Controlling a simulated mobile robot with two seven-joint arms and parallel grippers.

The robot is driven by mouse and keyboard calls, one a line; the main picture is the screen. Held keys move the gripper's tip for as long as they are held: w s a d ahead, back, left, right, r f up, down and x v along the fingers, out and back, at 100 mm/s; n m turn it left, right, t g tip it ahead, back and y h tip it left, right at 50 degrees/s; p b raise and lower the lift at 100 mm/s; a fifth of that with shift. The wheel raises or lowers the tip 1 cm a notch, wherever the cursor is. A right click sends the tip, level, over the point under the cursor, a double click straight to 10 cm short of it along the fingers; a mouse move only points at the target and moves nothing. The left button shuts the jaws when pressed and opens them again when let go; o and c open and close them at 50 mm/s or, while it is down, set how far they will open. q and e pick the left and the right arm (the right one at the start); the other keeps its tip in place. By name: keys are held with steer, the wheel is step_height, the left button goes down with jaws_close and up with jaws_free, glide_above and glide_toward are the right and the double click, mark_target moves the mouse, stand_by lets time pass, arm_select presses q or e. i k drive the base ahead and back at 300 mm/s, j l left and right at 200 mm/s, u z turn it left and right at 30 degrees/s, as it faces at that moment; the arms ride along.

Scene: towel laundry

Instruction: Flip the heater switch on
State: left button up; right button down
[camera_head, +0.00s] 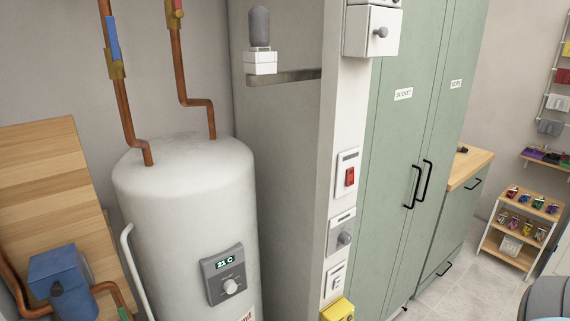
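A red rocker switch (350,177) sits on a white plate on the narrow edge of the wall panel, right of the white water heater tank (180,190). Whether the rocker is on or off is too small to tell. The tank carries a grey control panel (222,274) with a round knob and a green display reading 21 C. Below the red switch are a grey round knob (344,238) on a plate and a small white switch (335,281). No label shows which switch is the heater's. Neither of my grippers is in view.
Copper pipes (178,60) run into the tank top. A yellow box (338,310) sits low on the panel edge. Tall green cabinets (400,140) with black handles stand to the right. A small shelf (512,255) stands farther right. Some tiled floor (463,290) is clear.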

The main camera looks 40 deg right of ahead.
mark_target(350, 172)
steer(key=k+j+z, duration=0.1)
steer(key=z, duration=1.5)
